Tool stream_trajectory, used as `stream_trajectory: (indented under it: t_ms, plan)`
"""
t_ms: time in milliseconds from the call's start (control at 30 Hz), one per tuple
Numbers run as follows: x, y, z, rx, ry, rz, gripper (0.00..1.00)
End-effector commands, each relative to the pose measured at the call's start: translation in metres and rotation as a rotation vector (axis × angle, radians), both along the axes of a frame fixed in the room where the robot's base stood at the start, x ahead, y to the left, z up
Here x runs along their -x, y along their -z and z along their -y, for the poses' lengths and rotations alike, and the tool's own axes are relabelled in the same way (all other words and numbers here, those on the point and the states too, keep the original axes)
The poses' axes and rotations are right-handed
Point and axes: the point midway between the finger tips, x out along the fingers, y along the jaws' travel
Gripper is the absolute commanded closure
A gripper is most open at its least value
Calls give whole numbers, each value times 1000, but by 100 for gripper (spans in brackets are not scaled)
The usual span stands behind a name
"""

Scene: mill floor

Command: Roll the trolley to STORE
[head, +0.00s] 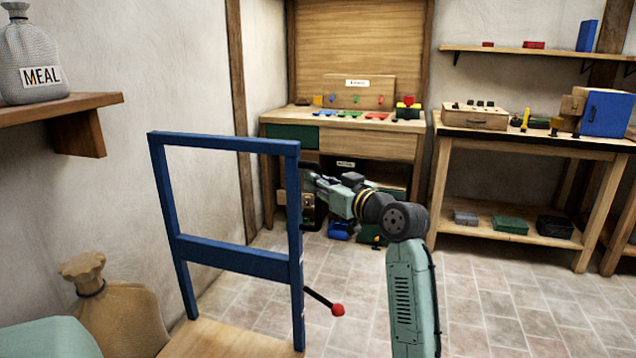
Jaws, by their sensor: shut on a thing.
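The trolley shows at lower left: a blue upright handle frame (235,257) with a crossbar rises from a pale wooden deck (225,338), cut off by the bottom edge. A black lever with a red knob (338,310) sticks out to the right by the frame's right post. My gripper (306,182) reaches from the right to the upper part of that post and is shut on it; the fingertips are partly hidden there. No sign reading STORE is legible in view.
A tied sack (118,315) stands left of the trolley. A wooden shelf (60,110) holds a MEAL bag (32,60). A workbench (375,145) and a side table (530,135) line the back. Tiled floor (490,310) is clear at right.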

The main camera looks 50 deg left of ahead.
Motion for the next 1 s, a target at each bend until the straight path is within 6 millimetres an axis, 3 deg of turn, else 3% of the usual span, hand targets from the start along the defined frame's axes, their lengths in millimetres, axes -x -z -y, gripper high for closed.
stream_trajectory:
  t_ms: [500, 533, 600, 833, 1000]
  plan:
    - [-3, -1, 1, -2, 8, 0, 100]
    - [-4, -1, 1, -2, 9, 0, 85]
    - [-4, -1, 1, -2, 8, 0, 80]
    - [-2, 0, 0, 0, 4, 0, 65]
    - [-1, 0, 0, 1, 2, 0, 65]
